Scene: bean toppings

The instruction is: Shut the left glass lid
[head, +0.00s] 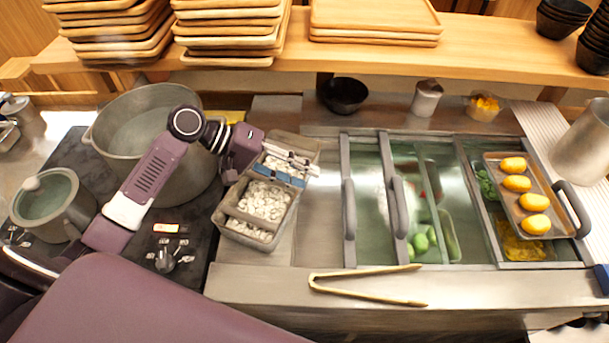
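The glass lids lie over the counter well in steel frames with upright grey handles. The leftmost handle (350,210) is on the left edge of the left glass lid (369,185), which sits to the right of the uncovered white-topping bins (264,199). A second grey handle (398,207) stands just right of it. Green items show through the glass. My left gripper (308,168) is above the back of the bins, pointing right, apart from the leftmost handle. Its fingers are small and overlap the bins, so their opening is unclear. My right gripper is out of view.
Wooden tongs (365,287) lie on the front counter edge. A metal tray (543,222) with several yellow pieces sits over the right side. A large pot (125,112) and a lidded pot (52,204) stand at the left. A black bowl (345,94) is behind the well.

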